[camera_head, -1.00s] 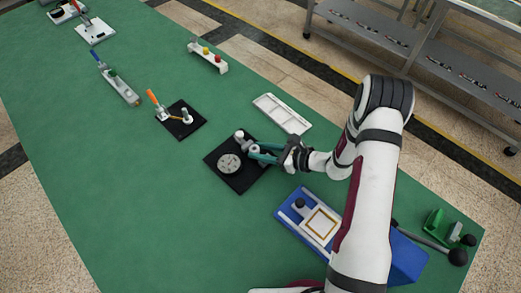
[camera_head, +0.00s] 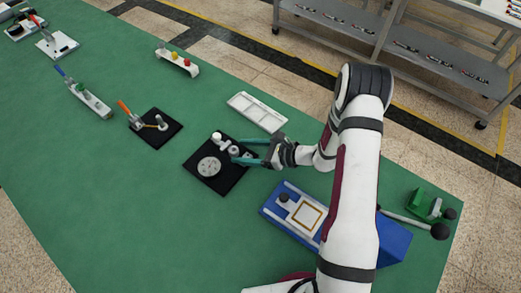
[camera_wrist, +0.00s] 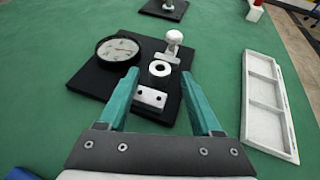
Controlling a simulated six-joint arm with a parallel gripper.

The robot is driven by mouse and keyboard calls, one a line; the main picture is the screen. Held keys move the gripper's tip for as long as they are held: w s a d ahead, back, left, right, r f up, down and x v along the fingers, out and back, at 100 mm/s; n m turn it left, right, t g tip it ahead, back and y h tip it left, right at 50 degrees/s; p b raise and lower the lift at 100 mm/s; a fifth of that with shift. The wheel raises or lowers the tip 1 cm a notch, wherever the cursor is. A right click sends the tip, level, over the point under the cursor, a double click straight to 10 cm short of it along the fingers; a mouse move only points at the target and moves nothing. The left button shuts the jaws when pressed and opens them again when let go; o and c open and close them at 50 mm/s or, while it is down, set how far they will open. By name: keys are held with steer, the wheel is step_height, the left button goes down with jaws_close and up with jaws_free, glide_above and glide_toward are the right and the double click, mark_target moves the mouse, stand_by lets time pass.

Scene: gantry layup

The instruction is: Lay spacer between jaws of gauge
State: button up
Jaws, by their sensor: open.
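The gauge (camera_head: 208,168) has a round dial (camera_wrist: 117,49) on a black base (camera_wrist: 88,82). A white post with a round knob (camera_wrist: 173,38) stands at its far side, and a white block with two dark holes (camera_wrist: 151,97) at its near side. The spacer appears to be the pale ring (camera_wrist: 159,69), lying flat between knob post and block; exact contact with the jaws is unclear. My gripper (camera_wrist: 160,78) is open, its teal fingers spread on either side of the block and ring. In the head view my gripper (camera_head: 237,150) reaches over the base's right side.
A white divided tray (camera_head: 256,111) lies just behind the gauge; it is at right in the wrist view (camera_wrist: 266,105). A blue fixture (camera_head: 385,242) stands to the right. A black plate with an orange-handled clamp (camera_head: 155,128) is to the left. Green mat is clear in front.

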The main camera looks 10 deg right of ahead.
steer(key=v, duration=0.9)
steer(key=shift+s+d, duration=0.1)
steer(key=shift+d, duration=0.05)
steer(key=shift+s+d+r, duration=0.15)
steer(key=shift+s+r, duration=0.05)
steer(key=shift+r, duration=0.1)
steer(key=s+a+r+n+g+h, duration=0.3)
steer(key=s+a+r+n+g, duration=0.45)
steer(key=s+r+n, duration=0.55)
steer(key=s+d+r+n+h, duration=0.1)
steer(key=s+n+h, duration=0.1)
steer(key=s, duration=0.3)
steer(key=s+d+r+n+t+h, duration=0.1)
steer(key=s+d+r+n+h, duration=0.1)
steer(key=s+h, duration=0.3)
steer(key=shift+s+d+n, duration=0.35)
steer(key=shift+s+n, duration=0.15)
steer(key=shift+s, duration=0.1)
